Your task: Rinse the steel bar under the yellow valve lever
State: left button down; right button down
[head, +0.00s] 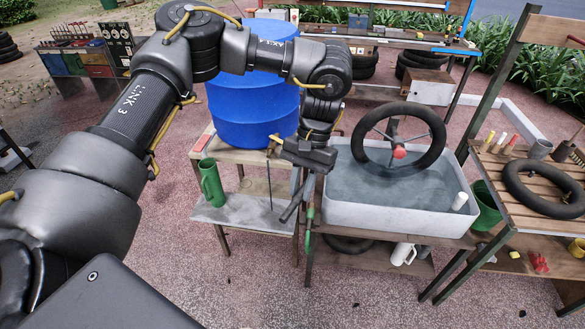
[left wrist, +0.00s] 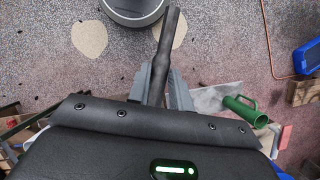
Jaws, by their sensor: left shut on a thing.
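My left gripper (head: 303,178) is shut on a dark grey bar (head: 291,211), which slants down and left from the fingers. In the left wrist view the bar (left wrist: 166,45) stands out beyond the fingertips (left wrist: 157,88). A yellow valve lever (head: 273,146) is at the foot of the blue barrel (head: 252,95), left of my gripper. A thin dark vertical line (head: 270,187) runs down below the lever to the grey lower shelf (head: 240,208); I cannot tell whether it is water or a rod. The bar is right of this line and apart from it. My right gripper is not in view.
A slatted bench (head: 530,170) is farther right. The paved ground in front is mostly clear.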

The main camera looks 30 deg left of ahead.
aim_at(272, 138)
jog(key=z, duration=0.5)
jog(key=i, duration=0.45)
jog(key=u, duration=3)
